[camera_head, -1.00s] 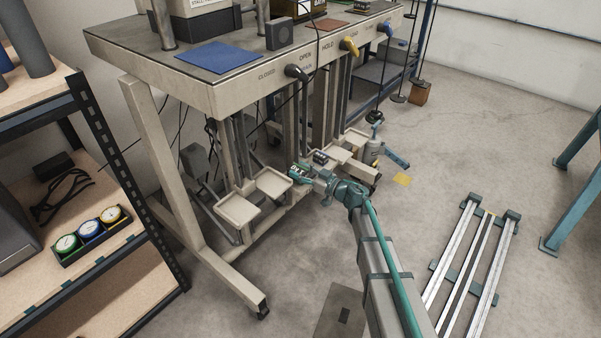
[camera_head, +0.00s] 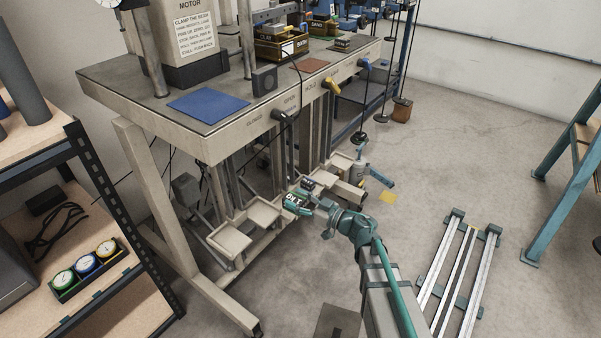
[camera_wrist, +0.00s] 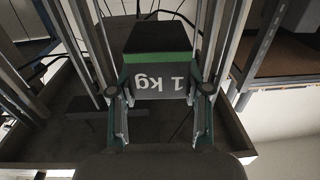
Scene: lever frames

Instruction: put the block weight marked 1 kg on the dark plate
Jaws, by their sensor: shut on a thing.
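The block weight marked 1 kg (camera_wrist: 160,82) is grey with a green band and a black end. In the wrist view its lettering is upside down. My gripper (camera_wrist: 161,103) is shut on it, one finger on each side. In the head view my gripper (camera_head: 298,204) is low in front of the lever frame, near the small pale trays. In the wrist view a dark, rimmed tray (camera_wrist: 65,145) lies below the block; I cannot tell whether the block touches it. I cannot tell which surface is the dark plate.
Pale trays (camera_head: 229,240) hang beneath the bench (camera_head: 200,128) among upright bars. Another small dark block (camera_head: 308,183) is just beyond my gripper. A blue mat (camera_head: 208,105) and a brown plate (camera_head: 311,66) lie on the bench. Metal rails (camera_head: 460,268) lie on the floor at right.

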